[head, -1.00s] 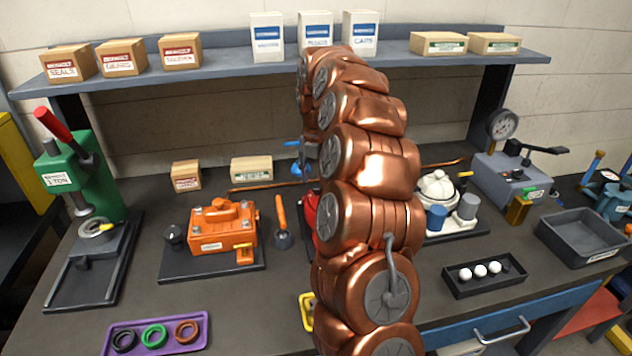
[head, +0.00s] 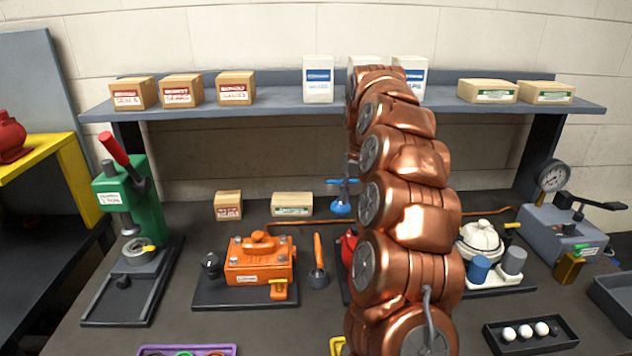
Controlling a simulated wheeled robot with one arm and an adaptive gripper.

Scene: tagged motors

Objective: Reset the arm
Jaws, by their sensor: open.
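My copper-coloured arm (head: 412,205) rises through the middle of the head view, from the lower edge up to the shelf. Its upper links overlap the white boxes on the shelf. My gripper cannot be made out; the far end of the arm is hidden behind its own links. An orange motor housing (head: 260,262) sits on a dark plate left of the arm. A white motor unit (head: 482,238) stands right of the arm, partly covered by it. A red part (head: 348,245) shows only at the arm's left edge.
A green press (head: 140,200) stands at the bench's left. A grey gauge unit (head: 560,232) and a black tray with white balls (head: 490,335) are at right. A shelf (head: 270,112) with boxes spans the back.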

